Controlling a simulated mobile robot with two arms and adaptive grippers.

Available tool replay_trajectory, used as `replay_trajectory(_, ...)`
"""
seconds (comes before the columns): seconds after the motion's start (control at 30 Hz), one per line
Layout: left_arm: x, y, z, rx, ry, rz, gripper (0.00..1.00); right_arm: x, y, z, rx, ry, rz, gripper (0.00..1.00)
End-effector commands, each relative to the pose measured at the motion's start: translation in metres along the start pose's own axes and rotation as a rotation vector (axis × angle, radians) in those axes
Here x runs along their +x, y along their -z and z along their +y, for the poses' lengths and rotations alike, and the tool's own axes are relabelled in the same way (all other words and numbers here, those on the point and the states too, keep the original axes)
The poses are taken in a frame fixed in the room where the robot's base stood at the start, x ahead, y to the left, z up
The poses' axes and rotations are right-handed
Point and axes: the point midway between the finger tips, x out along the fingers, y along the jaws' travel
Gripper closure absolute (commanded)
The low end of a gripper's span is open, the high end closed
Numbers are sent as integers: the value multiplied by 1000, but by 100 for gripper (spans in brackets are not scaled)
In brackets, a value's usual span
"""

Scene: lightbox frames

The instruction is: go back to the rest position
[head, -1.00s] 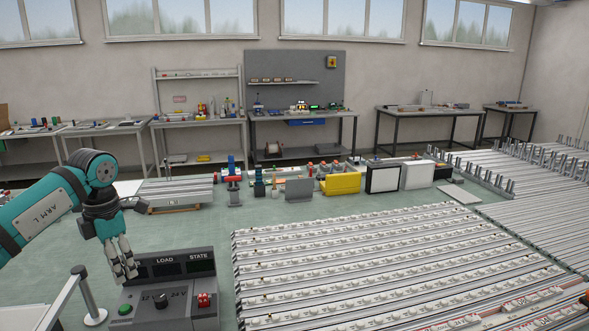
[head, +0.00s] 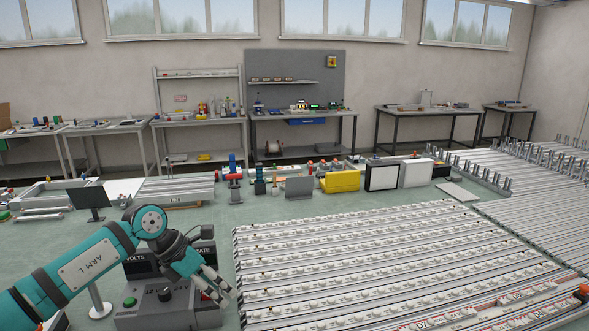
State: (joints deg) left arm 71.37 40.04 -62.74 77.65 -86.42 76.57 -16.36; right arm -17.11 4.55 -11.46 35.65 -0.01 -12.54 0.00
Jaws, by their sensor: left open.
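My left gripper (head: 217,292) comes in from the lower left on the teal arm marked ARM L. It is open and empty, its fingers pointing down and to the right. It hangs in front of the right part of the grey control box (head: 145,317) and beside the left edge of the LED strip panel (head: 350,262). The arm and gripper hide part of the box's display and its right side. I cannot tell from this view whether the fingers touch anything. My right gripper is not in view.
A small dark screen on a stand (head: 89,198) is behind my left arm. Long rails (head: 545,190) fill the right side. Green mat (head: 215,222) is bare behind the box.

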Motion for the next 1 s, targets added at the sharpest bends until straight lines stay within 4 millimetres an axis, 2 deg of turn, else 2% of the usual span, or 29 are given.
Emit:
replay_trajectory(0.03,23,-12,-26,-4,77,-81,44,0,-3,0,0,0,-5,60)
replay_trajectory(0.13,54,-48,-87,-63,256,-308,44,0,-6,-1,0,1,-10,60)
replay_trajectory(0.2,60,-76,-131,-166,408,-504,44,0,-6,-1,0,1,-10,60)
replay_trajectory(0.27,53,-95,-159,-290,530,-669,44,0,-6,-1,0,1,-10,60)
replay_trajectory(0.3,45,-106,-170,-391,605,-775,44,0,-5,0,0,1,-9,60)
replay_trajectory(0.37,30,-115,-177,-563,704,-923,44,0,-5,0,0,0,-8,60)
replay_trajectory(0.47,7,-111,-163,-910,830,-1138,44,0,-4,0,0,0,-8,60)
replay_trajectory(0.57,-3,-82,-130,-1312,896,-1307,44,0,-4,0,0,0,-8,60)
replay_trajectory(0.67,7,-25,-94,-1757,886,-1420,44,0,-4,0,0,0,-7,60)
replay_trajectory(0.7,16,4,-83,-1936,860,-1446,44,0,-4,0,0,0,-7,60)
replay_trajectory(0.77,30,46,-73,-2182,801,-1465,44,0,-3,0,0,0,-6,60)
replay_trajectory(0.8,40,75,-71,-2338,752,-1465,44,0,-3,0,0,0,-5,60)
replay_trajectory(0.87,55,118,-74,-2555,664,-1448,44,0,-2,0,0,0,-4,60)
replay_trajectory(0.9,64,145,-78,-2688,596,-1430,44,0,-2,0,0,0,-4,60)
replay_trajectory(0.93,70,164,-83,2739,-540,1393,44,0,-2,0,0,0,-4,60)
replay_trajectory(1.0,81,200,-96,2702,-400,1252,44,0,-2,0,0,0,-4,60)
